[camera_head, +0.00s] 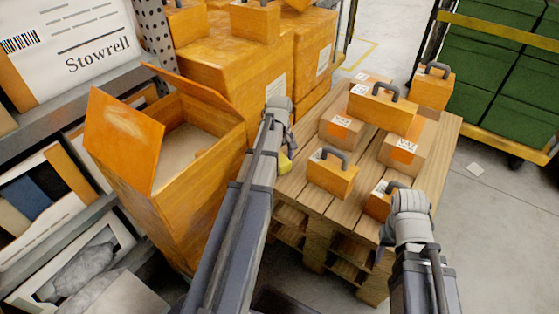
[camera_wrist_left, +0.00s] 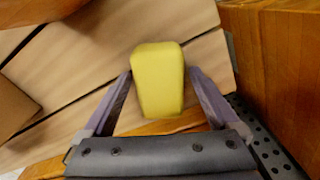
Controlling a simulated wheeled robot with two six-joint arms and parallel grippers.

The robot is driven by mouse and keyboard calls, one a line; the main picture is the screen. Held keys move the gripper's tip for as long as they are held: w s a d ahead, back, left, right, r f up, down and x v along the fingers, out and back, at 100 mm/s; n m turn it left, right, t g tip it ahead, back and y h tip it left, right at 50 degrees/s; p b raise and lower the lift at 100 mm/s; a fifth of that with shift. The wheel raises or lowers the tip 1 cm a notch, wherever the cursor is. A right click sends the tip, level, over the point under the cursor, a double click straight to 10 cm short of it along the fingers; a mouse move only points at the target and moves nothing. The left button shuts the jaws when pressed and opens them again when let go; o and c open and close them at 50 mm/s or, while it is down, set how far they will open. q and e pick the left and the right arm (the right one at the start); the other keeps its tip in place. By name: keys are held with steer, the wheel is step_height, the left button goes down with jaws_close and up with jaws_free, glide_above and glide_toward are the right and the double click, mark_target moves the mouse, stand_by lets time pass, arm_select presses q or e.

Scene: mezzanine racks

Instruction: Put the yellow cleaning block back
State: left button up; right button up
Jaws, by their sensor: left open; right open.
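The yellow cleaning block (camera_head: 285,163) shows at the left edge of the wooden pallet (camera_head: 290,192), partly hidden by my left gripper (camera_head: 283,148). In the left wrist view the yellow block (camera_wrist_left: 158,80) is a rounded block over the pale slats, between the two fingers of my left gripper (camera_wrist_left: 160,90). These fingers are open, with the block between their tips.
An open orange box (camera_head: 165,185) stands left of my left arm. Cartons (camera_head: 340,130) and several orange cases with grey handles (camera_head: 332,175) sit on the pallet. Orange boxes (camera_head: 230,75) stack behind. A rack of green crates (camera_head: 500,60) stands right; grey floor (camera_head: 490,230) is open there.

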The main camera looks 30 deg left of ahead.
step_height(320, 180, up, 12)
steer(key=p, duration=1.2)
